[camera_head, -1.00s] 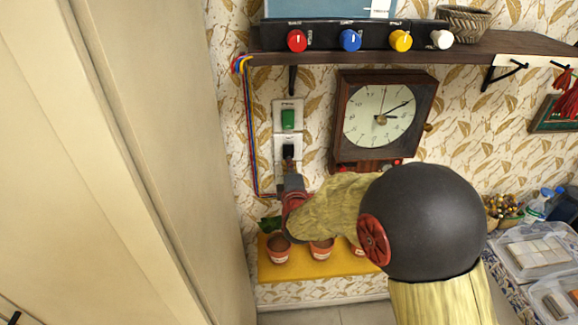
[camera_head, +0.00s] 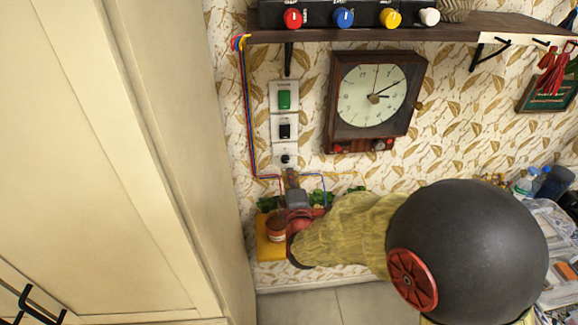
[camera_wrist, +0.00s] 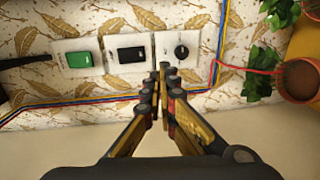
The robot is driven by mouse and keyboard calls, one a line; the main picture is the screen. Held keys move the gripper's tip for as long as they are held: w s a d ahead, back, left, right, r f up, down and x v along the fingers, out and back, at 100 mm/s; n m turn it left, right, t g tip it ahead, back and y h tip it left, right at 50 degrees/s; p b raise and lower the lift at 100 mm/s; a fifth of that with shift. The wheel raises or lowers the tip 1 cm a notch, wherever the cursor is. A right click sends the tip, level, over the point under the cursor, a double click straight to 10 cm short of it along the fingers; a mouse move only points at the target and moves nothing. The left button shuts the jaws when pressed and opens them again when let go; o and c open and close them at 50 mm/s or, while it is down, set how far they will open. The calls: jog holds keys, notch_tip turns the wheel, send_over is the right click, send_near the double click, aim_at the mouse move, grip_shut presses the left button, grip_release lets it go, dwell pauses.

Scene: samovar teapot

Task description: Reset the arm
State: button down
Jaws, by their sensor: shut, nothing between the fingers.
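My gripper (camera_wrist: 162,82) is shut and empty in the wrist view, its fingertips together in front of the wall just below the switch plates. In the head view my gripper (camera_head: 290,178) shows small, pointing up at the wall under the lowest plate. The wall carries a plate with a green switch (camera_head: 284,99), one with a black switch (camera_head: 285,131) and one with a round black knob (camera_head: 285,159). In the wrist view the green switch (camera_wrist: 78,59), black switch (camera_wrist: 131,53) and knob (camera_wrist: 182,51) lie in a row. I cannot tell whether the fingertips touch the wall.
A wooden shelf (camera_head: 400,33) with coloured knobs runs above a wall clock (camera_head: 375,95). Potted plants, one pot (camera_head: 276,228) visible, stand on a yellow stand (camera_head: 268,248). A tall cream cabinet (camera_head: 110,160) closes the left side. Coloured wires (camera_head: 246,110) run down the wall.

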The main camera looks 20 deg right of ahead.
jog(key=shift+s, duration=0.3)
dwell(0.4)
